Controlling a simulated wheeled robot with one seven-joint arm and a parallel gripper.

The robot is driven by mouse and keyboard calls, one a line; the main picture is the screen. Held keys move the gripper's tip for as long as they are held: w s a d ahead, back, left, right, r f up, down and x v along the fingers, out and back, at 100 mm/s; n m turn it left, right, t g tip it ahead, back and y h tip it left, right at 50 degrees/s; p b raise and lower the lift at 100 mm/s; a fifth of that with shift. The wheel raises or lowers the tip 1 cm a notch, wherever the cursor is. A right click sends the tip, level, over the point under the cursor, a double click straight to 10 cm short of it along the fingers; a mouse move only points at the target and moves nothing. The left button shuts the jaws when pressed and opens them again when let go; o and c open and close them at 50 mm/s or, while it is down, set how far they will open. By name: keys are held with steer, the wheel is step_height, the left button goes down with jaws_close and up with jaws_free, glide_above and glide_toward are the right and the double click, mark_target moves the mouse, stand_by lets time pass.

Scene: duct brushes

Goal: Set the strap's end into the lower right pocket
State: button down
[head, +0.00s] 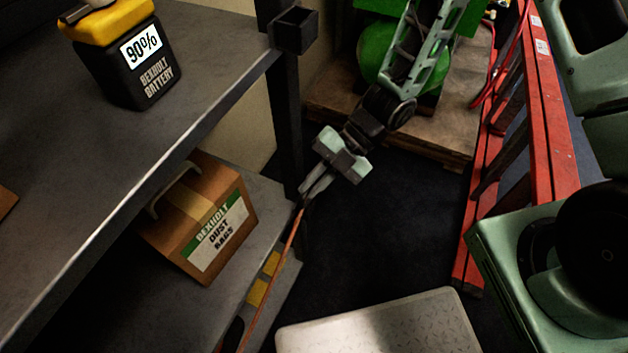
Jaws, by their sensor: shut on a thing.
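My gripper (307,196) is in the middle of the head view, beside the shelf's dark post, with its fingers pointing down and left. It is shut on the end of the thin orange strap (287,248). The strap runs taut down and left from the fingers, past the lower shelf, to the bottom edge of the picture. The fingers partly cover the strap's end. A dark square pocket (294,31) sits on the post near the top, above and apart from my gripper. I cannot make out the lower right pocket.
A battery (140,62) stands on the upper shelf (150,160). A dust bag box (203,215) is on the lower shelf, left of my gripper. A red ladder (545,110), a green machine (395,55) on a pallet and a pale step (385,325) surround the dark open floor.

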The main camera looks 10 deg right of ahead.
steer(key=shift+f, duration=0.3)
steer(key=c, duration=1.4)
jaws_free()
steer(key=shift+c, duration=0.2)
steer(key=shift+r, duration=0.1)
steer(key=p+v, duration=0.3)
steer(key=v, duration=1.4)
steer(key=shift+w+d+p, duration=0.15)
steer(key=shift+d+p, duration=0.05)
steer(key=shift+p, duration=0.2)
steer(key=shift+r, duration=0.1)
